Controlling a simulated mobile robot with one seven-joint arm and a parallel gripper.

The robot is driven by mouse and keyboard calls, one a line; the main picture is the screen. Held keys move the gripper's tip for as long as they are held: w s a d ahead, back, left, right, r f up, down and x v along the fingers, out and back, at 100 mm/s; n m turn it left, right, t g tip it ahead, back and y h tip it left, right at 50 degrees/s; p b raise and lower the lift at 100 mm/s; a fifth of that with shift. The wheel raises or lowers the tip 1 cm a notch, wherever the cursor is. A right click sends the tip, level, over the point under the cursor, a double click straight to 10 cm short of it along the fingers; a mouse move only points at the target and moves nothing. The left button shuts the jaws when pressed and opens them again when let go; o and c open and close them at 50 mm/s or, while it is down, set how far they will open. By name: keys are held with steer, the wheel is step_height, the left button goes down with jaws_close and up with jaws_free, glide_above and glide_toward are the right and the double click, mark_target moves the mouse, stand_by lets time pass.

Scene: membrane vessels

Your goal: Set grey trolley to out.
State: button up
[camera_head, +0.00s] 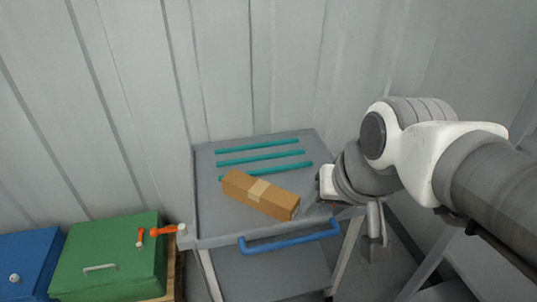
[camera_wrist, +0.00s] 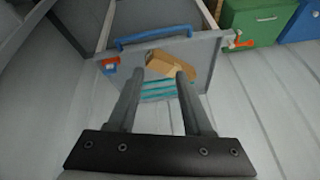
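The grey trolley (camera_head: 220,212) stands against the corrugated wall, with a flat top and a lower shelf. A blue handle (camera_head: 290,237) runs along its front edge; it also shows in the wrist view (camera_wrist: 153,37). A brown box (camera_head: 260,194) with a tan band lies on top, in front of several teal strips. My gripper (camera_wrist: 160,74) is open, its two fingers apart over the trolley, and the box shows beyond them. I see no contact with the handle. In the head view my arm hides the trolley's right front corner.
A green box (camera_head: 110,257) and a blue box (camera_head: 28,262) stand left of the trolley. An orange-red fitting (camera_head: 160,232) sits by the trolley's left front corner. The wall is close behind.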

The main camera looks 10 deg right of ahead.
steer(key=w+f+m, duration=0.2)
steer(key=w, duration=0.1)
steer(key=w+a+f+m+g, duration=0.1)
steer(key=w+f+m, duration=0.2)
steer(key=w+f+m+g+y, duration=0.1)
steer(key=w+f+m, duration=0.1)
steer(key=w+f, duration=0.1)
steer(key=shift+a+f+m+b, duration=0.2)
steer(key=shift+f+m+b, duration=0.1)
steer(key=shift+m, duration=0.1)
steer(key=m+g+h+b, duration=0.1)
steer(key=m+h, duration=0.1)
steer(key=m, duration=0.5)
glide_above(290, 241)
steer(key=s, duration=0.4)
step_height(290, 241, down, 10)
steer(key=w+f+b, duration=0.1)
steer(key=f+b, duration=0.1)
steer(key=f, duration=0.3)
steer(key=w+f+b, duration=0.1)
steer(key=f+b, duration=0.1)
steer(key=f, duration=0.3)
steer(key=w+f+b, duration=0.1)
steer(key=f+b, duration=0.1)
steer(key=f, duration=0.4)
steer(key=shift+w+f+b, duration=0.1)
steer(key=shift+w+b, duration=0.25)
steer(key=shift+b, duration=0.05)
jaws_close()
